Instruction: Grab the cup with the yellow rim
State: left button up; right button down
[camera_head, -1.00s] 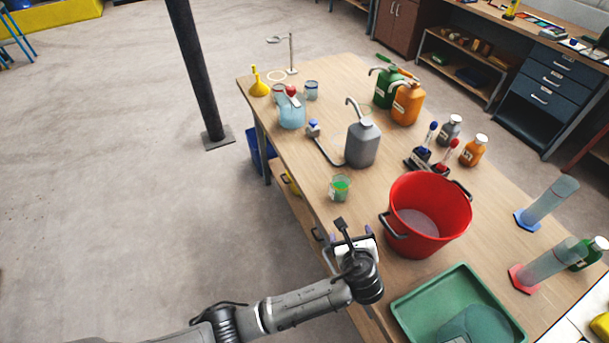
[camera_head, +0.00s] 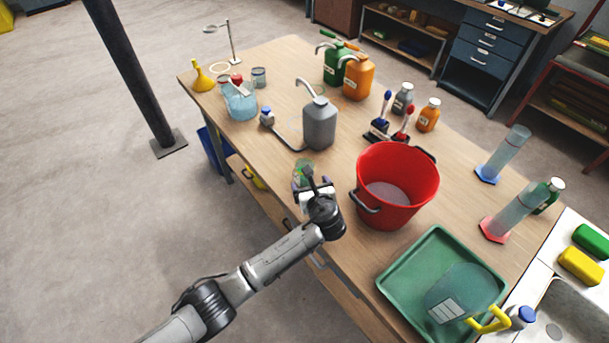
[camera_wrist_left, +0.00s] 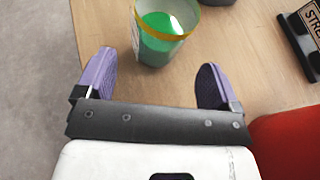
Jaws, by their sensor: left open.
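The cup with the yellow rim (camera_wrist_left: 154,50) is a clear beaker with green liquid, standing upright on the wooden table. In the left wrist view it is ahead of my left gripper (camera_wrist_left: 152,82), nearly centred between the two purple fingers, and just beyond their tips. The fingers are spread apart with nothing between them. In the head view the cup (camera_head: 302,170) is partly hidden behind my left gripper (camera_head: 313,188), which is above the table's front edge. My right gripper is not in view.
A red bucket (camera_head: 412,187) stands close to the right of my left gripper. A grey jug (camera_head: 319,125) is behind the cup. A green tray (camera_head: 395,277) lies nearer, to the right. Bare floor is left of the table.

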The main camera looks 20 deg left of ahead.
pick_arm(q)
jog(key=shift+b+x, duration=0.9)
jog(key=shift+x, duration=1.65)
jog(key=shift+c, duration=0.3)
jog(key=c, duration=1)
jog(key=shift+r, duration=0.1)
